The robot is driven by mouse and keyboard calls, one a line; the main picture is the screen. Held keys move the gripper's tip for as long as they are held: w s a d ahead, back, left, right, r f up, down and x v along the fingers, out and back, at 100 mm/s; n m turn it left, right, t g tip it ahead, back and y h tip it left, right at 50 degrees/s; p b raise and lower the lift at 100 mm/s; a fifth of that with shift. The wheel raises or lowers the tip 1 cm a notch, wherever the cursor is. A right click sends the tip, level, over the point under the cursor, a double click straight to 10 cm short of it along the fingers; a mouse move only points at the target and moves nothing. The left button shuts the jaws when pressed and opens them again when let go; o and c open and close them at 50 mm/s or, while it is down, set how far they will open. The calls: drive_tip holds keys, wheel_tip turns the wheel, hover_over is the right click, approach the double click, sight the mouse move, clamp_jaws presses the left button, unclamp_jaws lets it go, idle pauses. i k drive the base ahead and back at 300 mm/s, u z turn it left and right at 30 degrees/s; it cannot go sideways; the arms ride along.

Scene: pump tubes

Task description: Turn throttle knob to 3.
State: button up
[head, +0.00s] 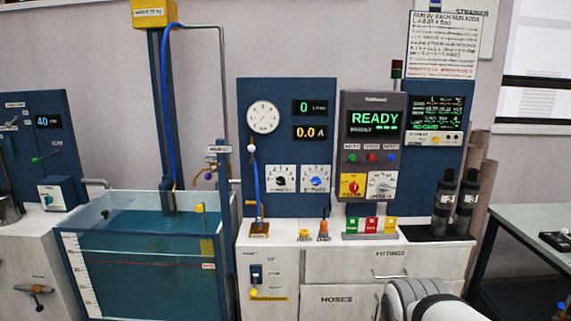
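Two dial plates sit low on the blue pump panel: a white one with a dark knob (281,179) and, to its right, one with a blue knob (316,178). On the grey READY console are a red knob on a yellow plate (352,186) and a pale knob on a grey plate (381,186). The labels are too small to read, so I cannot tell which is the throttle knob or its setting. My gripper is not in view; a white rounded part of my arm shows at the bottom, right of centre.
A water tank (145,205) stands left of the white cabinet (370,262). Two black cylinders (455,205) stand at the counter's right end. Small yellow and orange items (323,230) and coloured tags (370,224) stand on the counter. A lever with a blue rod (256,190) rises in front of the panel.

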sight(280, 181)
drive_tip(key=z, duration=0.05)
drive_tip(key=k, duration=0.55)
drive_tip(key=u, duration=0.7)
drive_tip(key=i, duration=1.8)
drive_tip(key=z, duration=0.1)
